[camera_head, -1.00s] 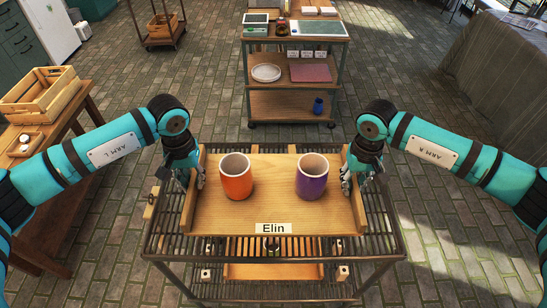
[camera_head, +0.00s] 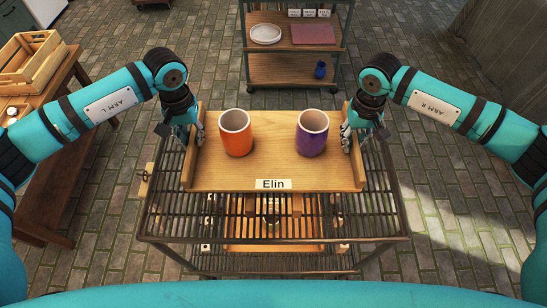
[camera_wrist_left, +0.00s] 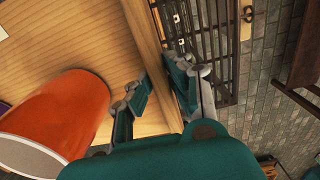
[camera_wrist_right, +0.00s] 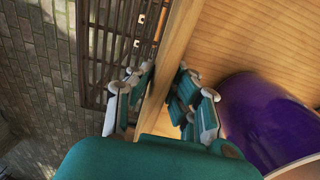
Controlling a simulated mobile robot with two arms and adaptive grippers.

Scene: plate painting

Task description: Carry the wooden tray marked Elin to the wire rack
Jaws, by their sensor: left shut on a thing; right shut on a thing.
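The wooden tray (camera_head: 222,178) marked Elin is level over the far part of the wire rack (camera_head: 185,228); bare bars show in front of it. Whether it rests on the rack or hangs just above, I cannot tell. An orange cup (camera_head: 235,135) and a purple cup (camera_head: 312,135) stand upright on it. My left gripper (camera_head: 198,134) is shut on the tray's left side wall (camera_wrist_left: 143,28), with fingers on both sides of it. My right gripper (camera_head: 347,134) is shut on the right side wall (camera_wrist_right: 176,45) in the same way.
A shelf cart (camera_head: 285,62) stands beyond the tray with a white plate (camera_head: 265,34), a pink board (camera_head: 313,35) and a blue cup (camera_head: 320,69). A wooden table (camera_head: 65,115) with a slatted crate (camera_head: 30,65) is at left. Paved floor is open at right.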

